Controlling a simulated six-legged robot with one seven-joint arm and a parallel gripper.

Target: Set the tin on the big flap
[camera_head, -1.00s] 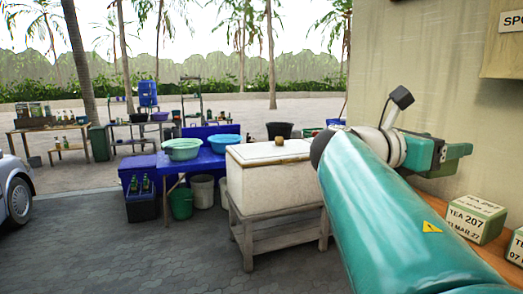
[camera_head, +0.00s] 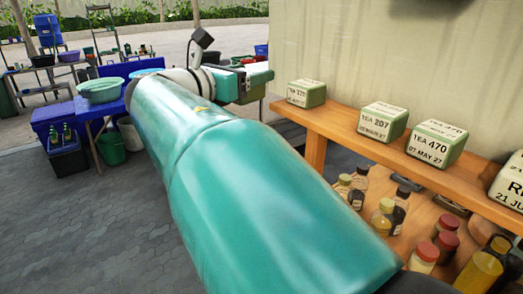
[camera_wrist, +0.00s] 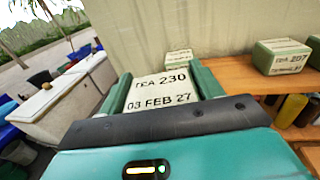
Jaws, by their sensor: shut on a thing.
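My gripper (camera_head: 258,76) is raised at the left of the wooden shelf in the head view, with my arm reaching toward it. In the wrist view my gripper (camera_wrist: 163,88) is shut on a pale tin (camera_wrist: 160,92) marked TEA 230, 03 FEB 27, held between its two green fingers. A white chest with a flat lid (camera_wrist: 62,88) stands left of the held tin in the wrist view, a small brown knob on it. My arm hides the chest in the head view. I cannot tell which surface is the big flap.
An orange wooden shelf (camera_head: 340,126) along the wall carries several labelled tins, including TEA 207 (camera_head: 383,121) and TEA 470 (camera_head: 436,143). Bottles (camera_head: 385,212) stand below it. A blue table with basins (camera_head: 100,90) is at left. Paving is open at lower left.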

